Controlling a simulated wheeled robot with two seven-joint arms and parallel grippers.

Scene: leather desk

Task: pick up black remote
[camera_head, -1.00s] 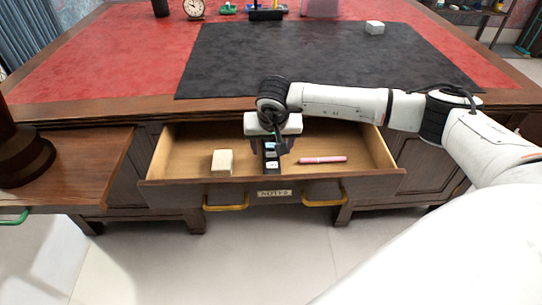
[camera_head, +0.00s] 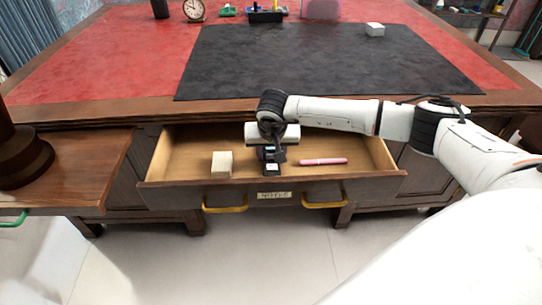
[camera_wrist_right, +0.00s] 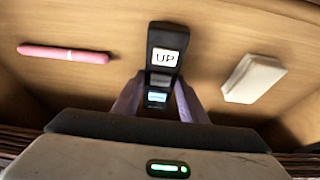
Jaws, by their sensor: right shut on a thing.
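The black remote (camera_head: 271,169) has pale labelled buttons and is inside the open drawer (camera_head: 350,181). My right gripper (camera_head: 270,152) reaches down into the drawer from above and is shut on the remote. In the right wrist view the remote (camera_wrist_right: 164,45) lies lengthwise between the two purple-grey fingers of the gripper (camera_wrist_right: 157,98), with its "UP" label showing past the fingertips. Whether the remote still touches the drawer floor I cannot tell. My left gripper is not in view.
In the drawer a pink pen (camera_head: 323,161) lies to the right of the remote, and a cream box (camera_head: 222,164) sits to its left. The desk edge (camera_head: 400,103) is just behind the drawer. A side board (camera_head: 80,170) stands out at the left.

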